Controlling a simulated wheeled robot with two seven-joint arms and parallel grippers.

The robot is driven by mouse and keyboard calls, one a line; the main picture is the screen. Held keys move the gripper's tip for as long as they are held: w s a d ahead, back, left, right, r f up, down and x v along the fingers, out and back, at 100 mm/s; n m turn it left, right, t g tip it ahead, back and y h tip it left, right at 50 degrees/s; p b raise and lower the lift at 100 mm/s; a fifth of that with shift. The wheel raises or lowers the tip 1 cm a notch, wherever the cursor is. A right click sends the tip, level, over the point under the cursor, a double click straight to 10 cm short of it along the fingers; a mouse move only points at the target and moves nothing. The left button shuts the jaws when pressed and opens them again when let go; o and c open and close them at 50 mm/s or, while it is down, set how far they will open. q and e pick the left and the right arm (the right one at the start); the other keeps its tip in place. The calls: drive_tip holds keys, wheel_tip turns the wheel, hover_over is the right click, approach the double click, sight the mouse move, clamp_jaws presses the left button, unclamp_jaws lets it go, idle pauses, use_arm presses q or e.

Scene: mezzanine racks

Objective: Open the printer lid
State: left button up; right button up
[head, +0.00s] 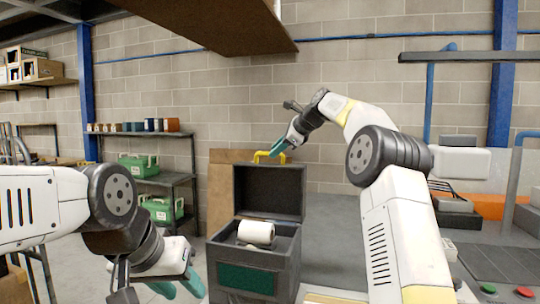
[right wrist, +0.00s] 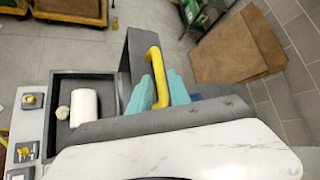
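The printer (head: 250,262) is a dark grey box with a green front panel, and a white roll (head: 256,232) lies inside it. Its lid (head: 270,190) stands upright at the back, so the printer is open. The yellow lid handle (head: 268,154) is on the lid's top edge. My right gripper (head: 277,147) is at this handle. In the right wrist view the yellow handle (right wrist: 157,75) lies between the teal fingers of the right gripper (right wrist: 161,88), which appear closed on it.
A shelf (head: 160,180) with green cases and small cups stands at the left. A brown panel (head: 222,200) leans behind the printer. The grey worktop (head: 330,225) right of the printer is partly hidden by my right arm. A brown overhead slab (head: 215,25) hangs above.

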drive_tip(key=shift+v, duration=2)
drive_tip(key=s+n+h, duration=0.2)
drive_tip(key=s+n, duration=0.3)
drive_tip(key=s, duration=0.7)
drive_tip(key=s+d+f+n+h, duration=0.1)
drive_tip(key=s+f+n, duration=0.4)
drive_tip(key=s, duration=0.6)
drive_tip(key=s+d+f+n+g+h, duration=0.1)
drive_tip(key=s+d+f+n, duration=0.2)
drive_tip(key=s+f, duration=0.5)
drive_tip(key=s+d+f+n+h, duration=0.1)
drive_tip(key=s+d+f+n, duration=0.2)
drive_tip(key=s, duration=1.1)
wheel_tip(320, 180, down, 5)
drive_tip(key=n, duration=0.3)
drive_tip(key=shift+s+r+n, duration=0.2)
drive_tip(key=shift+s+n, duration=0.05)
drive_tip(key=shift+n, duration=0.05)
drive_tip(key=shift+d, duration=0.1)
